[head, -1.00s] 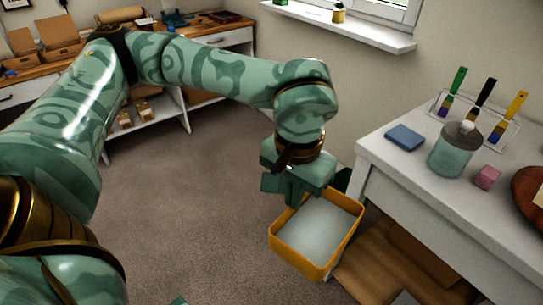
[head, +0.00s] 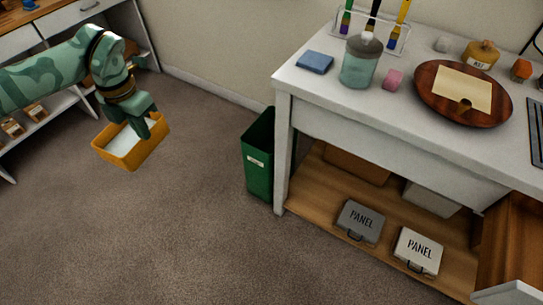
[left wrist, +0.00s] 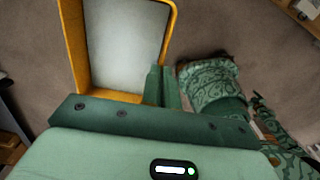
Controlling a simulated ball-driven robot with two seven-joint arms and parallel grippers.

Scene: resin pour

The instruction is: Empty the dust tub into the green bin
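The dust tub (head: 133,151) is an orange-yellow open box with pale grey-white dust inside. It hangs above the carpet at the left of the head view, roughly level. My left gripper (head: 148,127) is shut on the tub's rim. In the left wrist view the tub (left wrist: 72,50) lies ahead of the fingers (left wrist: 163,85), its dust surface showing. The green bin (head: 258,168) stands on the floor against the left end of the white table, with a small white label on its front. The tub is left of the bin, apart from it. My right gripper is not in view.
The white table (head: 400,125) holds a blue sponge (head: 315,62), a jar (head: 361,62), a pink block and a round wooden tray (head: 425,93). Two panel cases (head: 360,222) rest on its lower shelf. Open carpet lies between tub and bin.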

